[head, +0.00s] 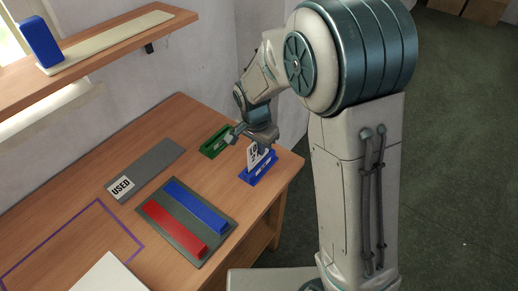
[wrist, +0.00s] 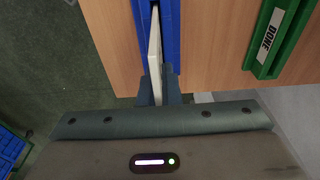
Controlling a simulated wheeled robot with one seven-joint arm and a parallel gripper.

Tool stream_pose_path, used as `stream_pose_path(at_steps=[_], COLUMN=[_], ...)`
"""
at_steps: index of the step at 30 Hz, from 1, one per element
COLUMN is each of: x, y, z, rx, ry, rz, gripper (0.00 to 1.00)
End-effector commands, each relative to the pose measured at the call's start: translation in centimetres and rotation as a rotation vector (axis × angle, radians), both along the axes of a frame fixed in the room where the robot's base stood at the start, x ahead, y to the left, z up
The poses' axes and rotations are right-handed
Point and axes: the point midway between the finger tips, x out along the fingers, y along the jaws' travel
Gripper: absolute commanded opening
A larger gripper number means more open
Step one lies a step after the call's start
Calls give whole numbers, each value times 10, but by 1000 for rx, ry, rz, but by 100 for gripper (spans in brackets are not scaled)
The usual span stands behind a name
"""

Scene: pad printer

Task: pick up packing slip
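The packing slip (head: 253,156) is a white card with dark print, standing upright in a blue holder (head: 260,170) near the table's right corner. In the wrist view I see the slip (wrist: 154,50) edge-on, its lower part still within the blue holder (wrist: 173,30). My gripper (head: 262,140) is above the holder, at the slip's upper part. In the wrist view my gripper's fingers (wrist: 158,85) are close together, one on each side of the slip, and look shut on it. The exact contact is partly hidden.
A green holder labelled DONE (wrist: 270,40) stands beside the blue one. A grey strip labelled USED (head: 150,167), a grey tray (head: 175,228) with red and blue bars, and a white sheet (head: 108,275) lie on the table. A shelf (head: 100,50) hangs above.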

Motion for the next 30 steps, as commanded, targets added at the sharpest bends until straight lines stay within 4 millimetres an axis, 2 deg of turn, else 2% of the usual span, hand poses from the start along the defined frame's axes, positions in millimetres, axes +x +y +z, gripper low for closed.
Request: stream_pose_path(at_steps=[7, 13, 24, 30], x=[1, 0, -30, -40], y=[0, -2, -75, -100], z=[12, 49, 93, 109], rx=[1, 2, 2, 0], ry=[-3, -4, -4, -2], rz=[0, -2, -5, -2], gripper=[0, 0, 0, 0])
